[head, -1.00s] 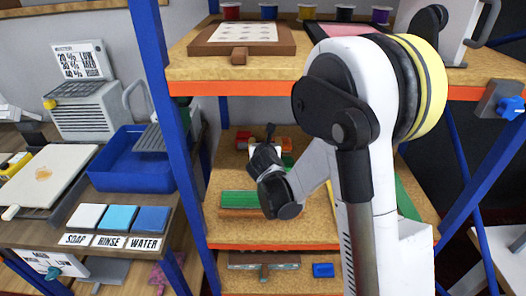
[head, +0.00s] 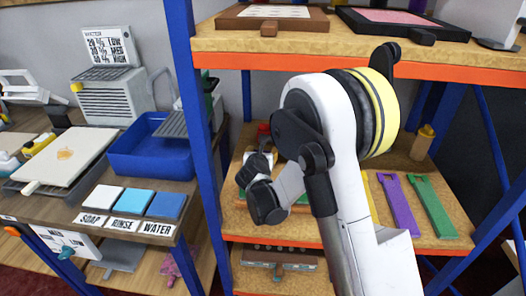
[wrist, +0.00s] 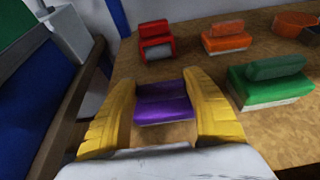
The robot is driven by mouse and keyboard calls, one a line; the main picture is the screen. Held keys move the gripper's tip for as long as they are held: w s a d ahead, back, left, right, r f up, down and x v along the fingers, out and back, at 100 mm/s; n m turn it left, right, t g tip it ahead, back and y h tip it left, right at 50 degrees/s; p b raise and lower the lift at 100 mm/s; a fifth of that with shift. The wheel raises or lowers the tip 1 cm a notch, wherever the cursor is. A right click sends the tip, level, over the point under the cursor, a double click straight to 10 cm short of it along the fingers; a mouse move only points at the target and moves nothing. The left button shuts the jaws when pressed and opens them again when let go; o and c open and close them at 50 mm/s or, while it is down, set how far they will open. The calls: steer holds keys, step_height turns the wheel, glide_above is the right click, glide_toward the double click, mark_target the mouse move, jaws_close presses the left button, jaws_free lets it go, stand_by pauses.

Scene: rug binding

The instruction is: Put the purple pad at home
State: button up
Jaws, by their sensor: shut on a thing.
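The purple pad (wrist: 162,108) is a block with a raised grip, between the two yellow fingers of my gripper (wrist: 162,88) in the wrist view. The fingers are shut on it from both sides. Shelf board shows just below it; I cannot tell if it touches the board. In the head view my gripper (head: 252,165) is over the left part of the middle shelf (head: 235,217), mostly turned away. The purple pad is hidden there behind my wrist.
A red pad (wrist: 155,40), orange pad (wrist: 226,37) and green pad (wrist: 270,80) stand on the shelf, with the green one close at right. A blue post (head: 195,120) stands left of my gripper. Purple (head: 399,205) and green (head: 432,205) flat tools lie at right.

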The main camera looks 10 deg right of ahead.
steer(key=o, duration=1.3)
steer(key=shift+f, duration=0.1)
steer(key=shift+c, duration=0.2)
